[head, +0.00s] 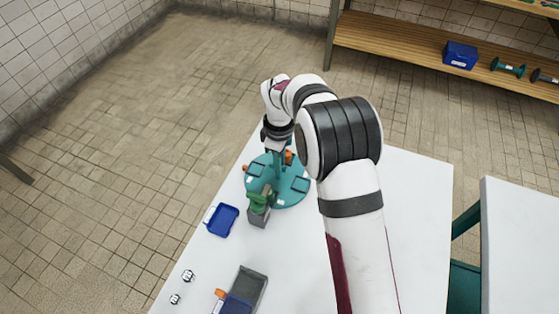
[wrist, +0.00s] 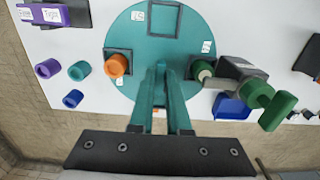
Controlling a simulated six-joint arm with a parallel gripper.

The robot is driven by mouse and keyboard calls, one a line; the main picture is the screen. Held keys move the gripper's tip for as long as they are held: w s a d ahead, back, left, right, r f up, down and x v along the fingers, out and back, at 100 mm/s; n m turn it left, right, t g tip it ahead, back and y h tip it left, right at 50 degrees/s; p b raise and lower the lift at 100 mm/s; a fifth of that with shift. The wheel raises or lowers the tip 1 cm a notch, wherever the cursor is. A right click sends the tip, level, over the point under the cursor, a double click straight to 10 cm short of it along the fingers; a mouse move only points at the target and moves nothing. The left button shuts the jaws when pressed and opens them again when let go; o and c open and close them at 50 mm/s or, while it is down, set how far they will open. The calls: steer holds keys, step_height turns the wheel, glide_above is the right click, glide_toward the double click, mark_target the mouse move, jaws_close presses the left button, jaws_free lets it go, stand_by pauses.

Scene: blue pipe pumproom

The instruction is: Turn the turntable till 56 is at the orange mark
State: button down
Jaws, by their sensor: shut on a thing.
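The turntable (head: 290,196) is a teal disc on the white table; it also shows in the wrist view (wrist: 190,28). It carries dark square frames and small white labels. One label (wrist: 138,15) is at the top and another (wrist: 206,46) at the right; I cannot read either surely. An orange ring (wrist: 117,65) sits in the left frame and a green-and-white round piece (wrist: 203,72) at the right. My gripper (wrist: 162,68) reaches down over the disc's middle, shut on a part of the turntable that its fingers hide. I cannot make out the orange mark surely.
A grey holder with a green piece (head: 258,212) stands close to the disc's near rim. A blue tray (head: 221,219) lies at the table's left edge. A grey and blue bin (head: 243,292) and small hex nuts (head: 188,275) are nearer. Purple and blue rings (wrist: 78,71) lie beside the disc.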

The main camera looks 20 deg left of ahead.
steer(key=shift+n, duration=0.5)
steer(key=shift+w+n, duration=0.1)
steer(key=shift+n, duration=1.8)
steer(key=shift+w+a+n, duration=0.1)
steer(key=shift+n, duration=2)
steer(key=shift+a+n, duration=0.1)
steer(key=shift+n, duration=3.8)
steer(key=shift+a+n, duration=0.1)
steer(key=shift+n, duration=0.5)
steer(key=c, duration=0.9)
jaws_free()
